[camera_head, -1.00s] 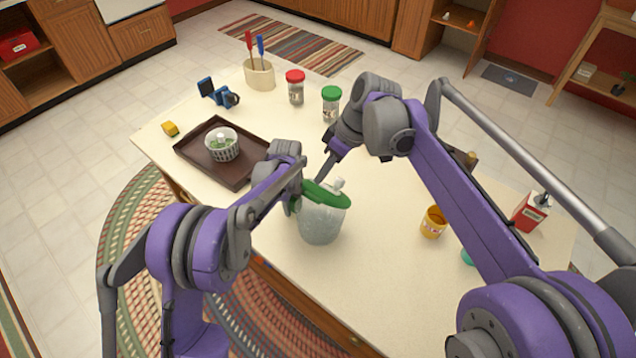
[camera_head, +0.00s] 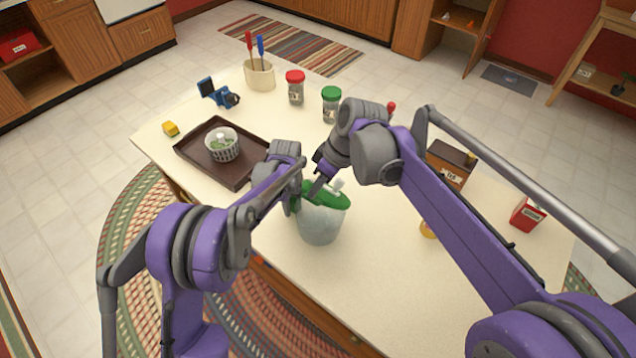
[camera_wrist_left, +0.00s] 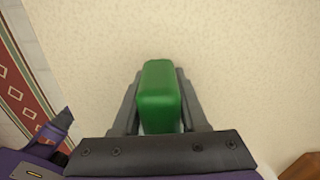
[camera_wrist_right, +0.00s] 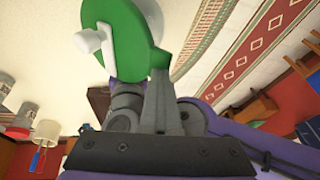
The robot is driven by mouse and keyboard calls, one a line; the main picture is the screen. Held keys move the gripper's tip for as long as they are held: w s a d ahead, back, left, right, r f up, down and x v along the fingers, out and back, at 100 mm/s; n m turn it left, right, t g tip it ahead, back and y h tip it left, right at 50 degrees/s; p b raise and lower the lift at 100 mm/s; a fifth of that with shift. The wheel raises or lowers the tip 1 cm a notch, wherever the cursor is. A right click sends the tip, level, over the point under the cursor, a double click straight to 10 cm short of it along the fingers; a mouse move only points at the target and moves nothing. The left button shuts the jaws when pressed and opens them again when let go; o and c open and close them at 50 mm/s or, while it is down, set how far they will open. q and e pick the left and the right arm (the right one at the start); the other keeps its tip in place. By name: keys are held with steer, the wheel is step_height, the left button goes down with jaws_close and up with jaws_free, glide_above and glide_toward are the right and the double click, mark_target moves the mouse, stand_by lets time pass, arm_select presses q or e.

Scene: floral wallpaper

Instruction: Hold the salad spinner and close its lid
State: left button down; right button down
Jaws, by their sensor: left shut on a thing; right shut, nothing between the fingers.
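The salad spinner's clear bowl (camera_head: 320,226) stands on the table under its green lid (camera_head: 328,198), which carries a white crank knob (camera_head: 338,184). The lid lies over the bowl's top; I cannot tell whether it sits fully flush. My left gripper (camera_head: 294,204) is shut on a green handle (camera_wrist_left: 160,98) at the spinner's left side. My right gripper (camera_head: 313,192) is shut and empty, its tips at the lid's left part. In the right wrist view the fingertips (camera_wrist_right: 160,76) overlap the lid's edge (camera_wrist_right: 128,45); contact is unclear.
A dark tray (camera_head: 190,158) with a white basket (camera_head: 221,143) is at left. Red-lidded (camera_head: 295,90) and green-lidded (camera_head: 331,105) jars and a utensil crock (camera_head: 260,76) stand behind. A brown box (camera_head: 451,160) and red carton (camera_head: 528,213) are at right. The front table is clear.

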arm_select(q)
steer(key=shift+d+r, duration=0.1)
arm_select(e)
steer(key=shift+s+a+f+t+h, duration=0.3)
steer(key=shift+s+a+f, duration=0.15)
steer(key=shift+s+f, duration=0.15)
arm_select(q)
steer(key=c, duration=1.2)
jaws_free()
steer(key=shift+s+r, duration=0.15)
steer(key=shift+s, duration=0.05)
steer(key=shift+w+f, duration=0.2)
jaws_close()
arm_select(e)
steer(key=s+a+f+t+h, duration=0.1)
steer(key=s+a+f+t, duration=0.1)
steer(key=f, duration=0.7)
steer(key=shift+s+a, duration=0.6)
steer(key=shift+s, duration=0.45)
